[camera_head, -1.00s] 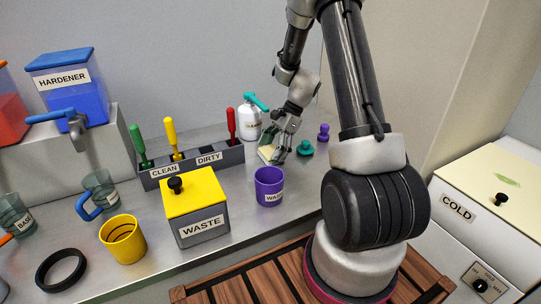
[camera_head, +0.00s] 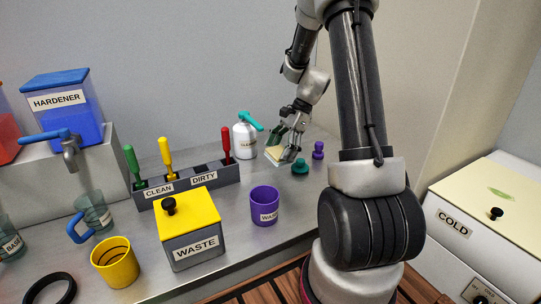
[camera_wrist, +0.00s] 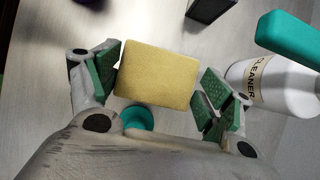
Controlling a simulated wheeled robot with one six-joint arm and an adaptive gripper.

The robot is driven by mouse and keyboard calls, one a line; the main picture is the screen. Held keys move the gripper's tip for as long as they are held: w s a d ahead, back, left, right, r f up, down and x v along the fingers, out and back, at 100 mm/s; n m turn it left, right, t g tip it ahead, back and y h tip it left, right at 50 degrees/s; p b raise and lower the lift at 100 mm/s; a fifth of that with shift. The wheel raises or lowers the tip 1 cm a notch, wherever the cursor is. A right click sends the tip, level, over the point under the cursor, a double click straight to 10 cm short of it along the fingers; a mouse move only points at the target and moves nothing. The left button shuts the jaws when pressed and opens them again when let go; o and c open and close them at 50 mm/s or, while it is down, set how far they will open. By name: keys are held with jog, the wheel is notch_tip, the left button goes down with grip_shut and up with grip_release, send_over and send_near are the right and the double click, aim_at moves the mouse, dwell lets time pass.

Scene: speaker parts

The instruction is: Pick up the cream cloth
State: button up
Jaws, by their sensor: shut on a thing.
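The cream cloth (camera_wrist: 157,74) is a yellowish, flat, block-like rectangle in the middle of the wrist view. My gripper (camera_wrist: 160,92) is shut on it, with green-padded fingers at its left and right sides. In the head view, the cloth (camera_head: 277,156) shows as a pale patch at my gripper (camera_head: 285,149), partly hidden by the fingers. It is near the back of the counter, right of the cleaner bottle. I cannot tell clearly how far it is above the counter.
The white cleaner bottle (camera_head: 245,142) with a teal top stands close left of my gripper. A teal knobbed piece (camera_head: 299,167) and a purple one (camera_head: 318,150) stand close by. The CLEAN/DIRTY holder (camera_head: 190,186), purple cup (camera_head: 264,206) and yellow-lidded WASTE box (camera_head: 195,247) are further left.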

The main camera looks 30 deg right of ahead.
jog(key=s+d, duration=0.3)
jog(key=d, duration=0.4)
jog(key=s+d, duration=0.3)
jog(key=d, duration=0.4)
jog(key=shift+d, duration=0.2)
